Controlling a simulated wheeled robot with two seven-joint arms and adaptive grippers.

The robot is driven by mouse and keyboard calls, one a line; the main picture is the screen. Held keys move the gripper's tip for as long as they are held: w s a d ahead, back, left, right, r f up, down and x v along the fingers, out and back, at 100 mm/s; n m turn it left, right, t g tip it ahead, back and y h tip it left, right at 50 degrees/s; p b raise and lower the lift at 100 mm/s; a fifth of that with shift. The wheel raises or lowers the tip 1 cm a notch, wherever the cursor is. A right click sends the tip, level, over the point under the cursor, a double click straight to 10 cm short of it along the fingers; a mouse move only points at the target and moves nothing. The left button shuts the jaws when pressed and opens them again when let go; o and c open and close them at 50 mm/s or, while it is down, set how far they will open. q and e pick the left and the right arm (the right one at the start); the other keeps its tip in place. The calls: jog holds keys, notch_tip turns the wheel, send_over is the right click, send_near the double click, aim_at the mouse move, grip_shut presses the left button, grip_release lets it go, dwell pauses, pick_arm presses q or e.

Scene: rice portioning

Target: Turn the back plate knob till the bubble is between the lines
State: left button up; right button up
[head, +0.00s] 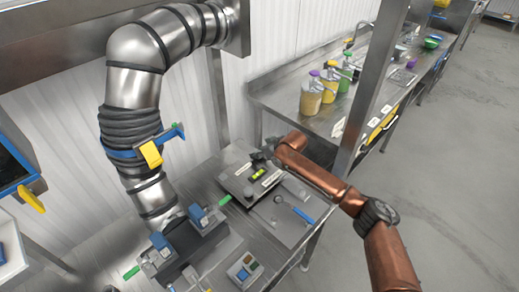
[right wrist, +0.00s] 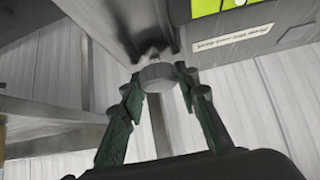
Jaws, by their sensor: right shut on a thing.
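The plate (head: 237,184) with a yellow-green bubble level (head: 258,174) lies on the steel table. The level is too small in the head view to tell where its bubble is. My right gripper (head: 264,155) is at the back edge of the plate. In the right wrist view, the right gripper's fingers are on both sides of a round grey knob (right wrist: 158,75) under the plate's edge, shut on it. My left gripper is not in view.
A round grey part and a blue-handled tool (head: 303,214) lie right of the plate. A large grey duct (head: 135,75) hangs at the left. A steel post (head: 372,85) stands at the right, before a counter with jars (head: 311,97).

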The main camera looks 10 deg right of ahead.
jog(key=m+h+p, duration=0.1)
jog(key=p, duration=0.1)
jog(key=m+h+p, duration=0.1)
jog(key=p, duration=0.1)
jog(key=m+t+p, duration=0.1)
jog(key=m+p, duration=0.1)
jog(key=shift+a+r+h, duration=0.2)
jog(key=shift+r+h, duration=0.05)
jog(key=shift+h, duration=0.15)
jog(key=shift+f+m+h+p, duration=0.1)
jog(key=shift+m+h+p, duration=0.3)
jog(key=shift+m+p, duration=0.15)
jog(key=shift+f+m+h, duration=0.15)
jog(key=shift+m+h, duration=0.55)
jog(key=shift+m, duration=0.05)
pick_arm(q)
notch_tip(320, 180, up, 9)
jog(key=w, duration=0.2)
pick_arm(e)
jog(key=shift+d+m+h, duration=0.1)
jog(key=shift+m+h, duration=0.7)
jog(key=shift+m, duration=0.3)
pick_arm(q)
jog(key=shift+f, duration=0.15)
pick_arm(e)
jog(key=o, duration=1.1)
jog(key=shift+o, duration=0.3)
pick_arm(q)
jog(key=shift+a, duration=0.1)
